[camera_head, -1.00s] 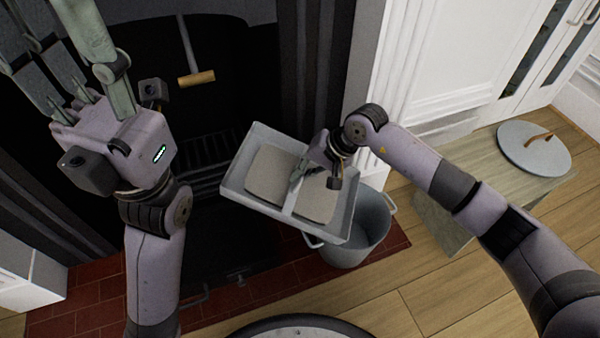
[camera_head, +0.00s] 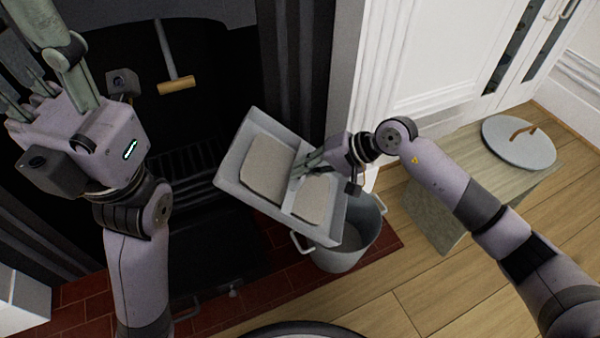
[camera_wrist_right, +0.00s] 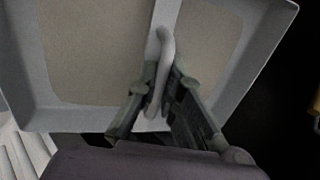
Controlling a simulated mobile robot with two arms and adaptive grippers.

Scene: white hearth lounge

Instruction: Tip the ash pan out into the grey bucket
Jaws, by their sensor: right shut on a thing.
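The ash pan (camera_head: 240,192) is a light grey rectangular tray with a patch of grey-brown ash on each side of its central bar. My right gripper (camera_head: 298,176) is shut on the bar's handle (camera_wrist_right: 163,50) and holds the pan in the air, tilted with its lower end toward the bucket. The pan also shows in the right wrist view (camera_wrist_right: 235,85). The grey bucket (camera_head: 340,258) stands upright below the pan's lower right end, which partly covers its mouth. My left gripper (camera_head: 25,50) is open and empty at the upper left, its fingers partly cut off.
The dark fireplace with its grate (camera_head: 185,165) is behind the pan. A tool with a wooden grip (camera_head: 176,85) hangs there. The bucket stands by the red tile hearth (camera_head: 75,318). A round grey lid (camera_head: 518,145) lies on a low wooden bench (camera_head: 435,215) at right.

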